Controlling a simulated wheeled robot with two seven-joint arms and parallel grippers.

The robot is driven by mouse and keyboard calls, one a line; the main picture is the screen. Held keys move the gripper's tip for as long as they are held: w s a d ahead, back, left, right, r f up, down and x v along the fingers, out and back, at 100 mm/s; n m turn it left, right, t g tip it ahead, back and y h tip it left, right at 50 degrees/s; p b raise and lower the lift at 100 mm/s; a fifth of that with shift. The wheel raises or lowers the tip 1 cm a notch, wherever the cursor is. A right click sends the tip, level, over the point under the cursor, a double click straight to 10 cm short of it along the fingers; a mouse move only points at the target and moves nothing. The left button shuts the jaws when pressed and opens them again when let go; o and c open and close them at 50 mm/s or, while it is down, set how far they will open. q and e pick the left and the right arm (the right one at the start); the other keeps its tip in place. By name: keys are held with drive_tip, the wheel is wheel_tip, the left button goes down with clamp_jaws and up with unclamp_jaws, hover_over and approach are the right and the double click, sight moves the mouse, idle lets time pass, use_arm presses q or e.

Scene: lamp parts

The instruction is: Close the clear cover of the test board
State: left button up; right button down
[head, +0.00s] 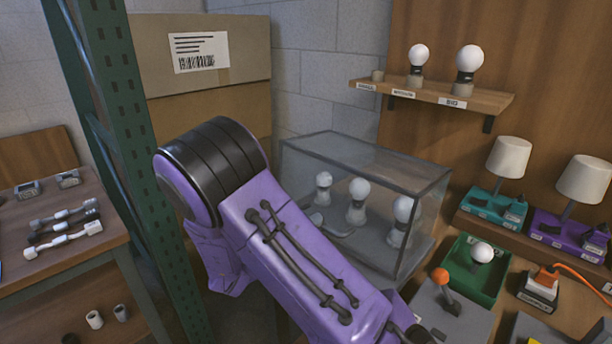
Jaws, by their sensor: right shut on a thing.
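My right arm crosses the middle of the view, and its far end reaches the bottom edge at right. Only a dark part of my right gripper (420,334) shows there. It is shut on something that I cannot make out. Beside it is a grey board (462,318) with an orange-knobbed lever (443,278), which may be the test board. I cannot make out a clear cover on it; the arm and the bottom edge hide part of this area. My left gripper is not in view.
A glass case (420,175) with several bulbs stands behind my arm. A green tray (487,288) holds a bulb. An orange-and-white plug block (540,288) has an orange cord. Lamps stand on a teal base (490,210) and a purple base (562,232). A green post (120,130) rises at left.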

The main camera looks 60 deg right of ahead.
drive_tip(key=shift+d, duration=0.15)
drive_tip(key=c, duration=1.6)
unclamp_jaws()
drive_tip(key=o, duration=0.4)
drive_tip(key=shift+s+d+f, duration=0.1)
drive_tip(key=shift+d+f, duration=0.05)
drive_tip(key=shift+d, duration=0.1)
drive_tip(key=shift+a, duration=0.1)
drive_tip(key=b+v, duration=0.1)
drive_tip(key=v, duration=0.9)
drive_tip(key=shift+a+b, duration=0.25)
drive_tip(key=shift+b, duration=0.1)
